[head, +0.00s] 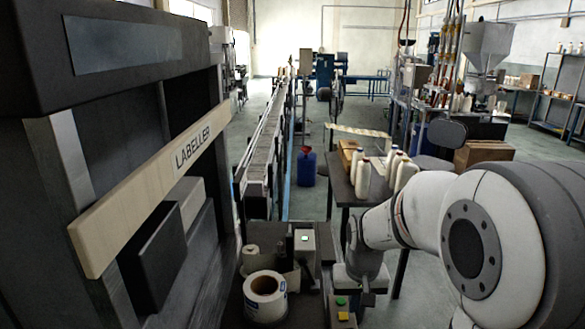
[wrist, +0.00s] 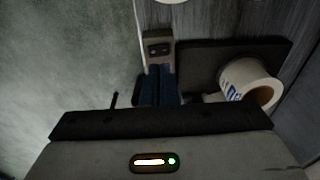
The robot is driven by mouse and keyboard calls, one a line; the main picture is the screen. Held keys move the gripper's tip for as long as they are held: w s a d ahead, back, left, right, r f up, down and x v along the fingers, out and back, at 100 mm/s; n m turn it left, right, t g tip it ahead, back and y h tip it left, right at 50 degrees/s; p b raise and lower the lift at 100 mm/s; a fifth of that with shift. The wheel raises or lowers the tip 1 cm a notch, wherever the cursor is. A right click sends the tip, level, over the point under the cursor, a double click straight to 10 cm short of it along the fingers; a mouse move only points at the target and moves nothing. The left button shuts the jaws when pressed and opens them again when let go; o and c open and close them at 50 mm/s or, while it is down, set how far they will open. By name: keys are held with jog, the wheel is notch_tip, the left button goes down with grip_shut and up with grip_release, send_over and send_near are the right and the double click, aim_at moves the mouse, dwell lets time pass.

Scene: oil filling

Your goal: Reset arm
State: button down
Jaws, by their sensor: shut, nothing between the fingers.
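My arm (head: 480,240) reaches in from the right in the head view, with white joints and a dark wrist. My gripper (wrist: 159,72) shows in the wrist view as two dark blue fingers side by side, shut and empty. Its pale housing with a lit strip fills the bottom of that view. The fingers are in front of a small grey control box (wrist: 158,48); I cannot tell the gap between them.
A labeller (head: 150,185) stands close on the left. A label roll (head: 265,297) sits on the bench and shows in the wrist view (wrist: 250,85). White bottles (head: 363,178) stand on a dark table behind my arm. A conveyor (head: 265,150) runs back beside a blue drum (head: 307,168).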

jog(key=s+r+t, duration=0.1)
jog(key=s+r, duration=0.3)
jog(key=s, duration=0.4)
jog(key=s+r+t, duration=0.1)
jog(key=s+r, duration=0.3)
jog(key=s, duration=0.4)
jog(key=shift+s+d+r, duration=0.25)
jog(key=shift+s+d, duration=0.1)
jog(key=shift+d, duration=0.05)
